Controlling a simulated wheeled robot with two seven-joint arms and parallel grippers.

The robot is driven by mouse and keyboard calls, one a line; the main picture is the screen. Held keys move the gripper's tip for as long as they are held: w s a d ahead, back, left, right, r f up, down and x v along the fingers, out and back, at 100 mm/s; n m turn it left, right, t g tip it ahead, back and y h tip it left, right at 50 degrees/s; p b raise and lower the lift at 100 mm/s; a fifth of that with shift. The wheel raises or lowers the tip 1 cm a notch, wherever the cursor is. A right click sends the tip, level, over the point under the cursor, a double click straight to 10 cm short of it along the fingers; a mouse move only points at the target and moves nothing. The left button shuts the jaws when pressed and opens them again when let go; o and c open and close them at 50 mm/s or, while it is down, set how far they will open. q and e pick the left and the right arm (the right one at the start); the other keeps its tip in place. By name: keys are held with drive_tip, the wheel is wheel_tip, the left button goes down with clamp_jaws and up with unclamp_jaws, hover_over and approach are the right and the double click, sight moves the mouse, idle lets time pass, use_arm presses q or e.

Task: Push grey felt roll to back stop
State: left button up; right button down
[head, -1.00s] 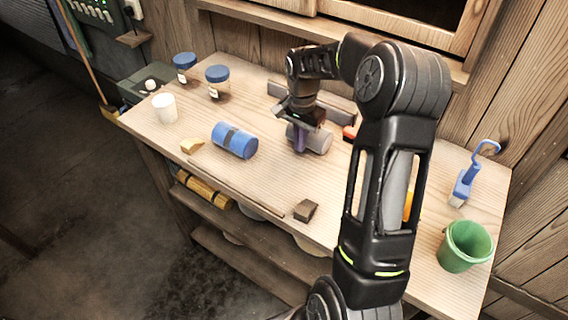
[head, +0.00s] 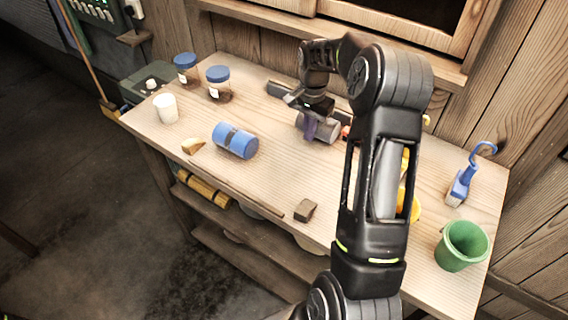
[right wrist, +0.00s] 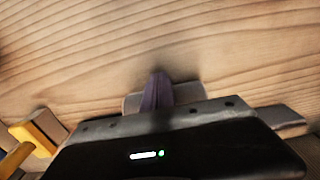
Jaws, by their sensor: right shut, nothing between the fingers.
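The grey felt roll (head: 327,129) lies on its side on the workbench, close in front of the back stop. The back stop is a long dark grey bar (head: 279,90), partly hidden by my right arm. My right gripper (head: 310,130) is shut and empty, its purple fingers pointing down at the roll's front side. In the right wrist view the roll (right wrist: 187,93) shows on both sides of the fingers (right wrist: 157,92), and the bar's end (right wrist: 283,118) shows at the right. Whether roll and bar touch is hidden. My left gripper is out of view.
A blue roll (head: 235,141) with a dark band lies left of the grey roll. A wooden wedge (head: 193,146), a small dark block (head: 305,210), a white cup (head: 165,108) and two blue-lidded jars stand clear. A green bucket (head: 462,246) and blue brush (head: 462,186) are at the right.

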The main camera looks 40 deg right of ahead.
drive_tip(key=shift+w+d+p, duration=0.2)
drive_tip(key=shift+d+p, duration=0.05)
drive_tip(key=shift+d, duration=0.5)
drive_tip(key=shift+w+d+p, duration=0.2)
drive_tip(key=shift+d, duration=0.55)
drive_tip(key=shift+a, duration=0.1)
drive_tip(key=shift+s+a+r+b, duration=0.1)
drive_tip(key=shift+s+a+r, duration=0.1)
drive_tip(key=shift+a, duration=0.4)
drive_tip(key=shift+s+a+r+b, duration=0.15)
drive_tip(key=shift+a, duration=0.5)
drive_tip(key=shift+s+a+r+b, duration=0.1)
drive_tip(key=shift+s+a+r, duration=0.1)
drive_tip(key=shift+a, duration=0.4)
wheel_tip(320, 180, up, 7)
drive_tip(key=a+p, duration=0.3)
drive_tip(key=shift+s, duration=0.45)
